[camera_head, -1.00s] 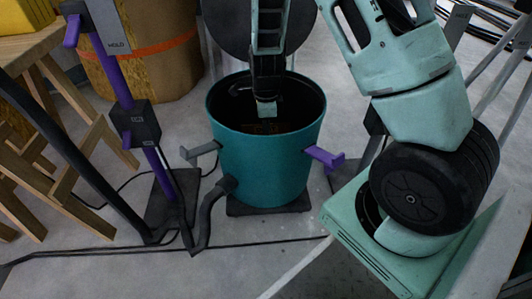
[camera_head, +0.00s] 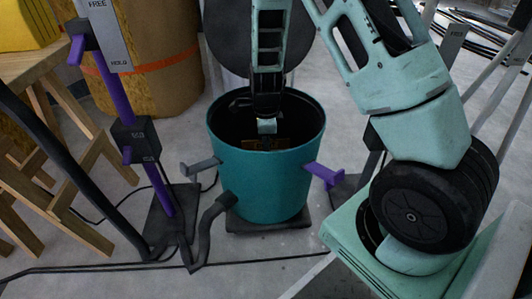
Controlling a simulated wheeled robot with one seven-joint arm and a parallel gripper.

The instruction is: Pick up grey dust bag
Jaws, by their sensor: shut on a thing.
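A teal drum (camera_head: 262,185) stands upright on the floor in the middle of the head view, open at the top. My gripper (camera_head: 267,127) reaches down through its mouth and is shut. What it holds is mostly lost in the dark interior; a dark shape I take to be the grey dust bag shows around and below the fingers. A small brown-orange patch (camera_head: 262,144) shows just under the fingertips. The drum's front wall hides the lower part of the contents.
Purple latch handle (camera_head: 323,173) and grey latch handle (camera_head: 200,166) stick out from the drum. A purple post (camera_head: 133,140) stands left, beside wooden trestles (camera_head: 60,150). A black hose (camera_head: 205,225) runs along the floor. A dark round disc (camera_head: 240,30) is behind the drum.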

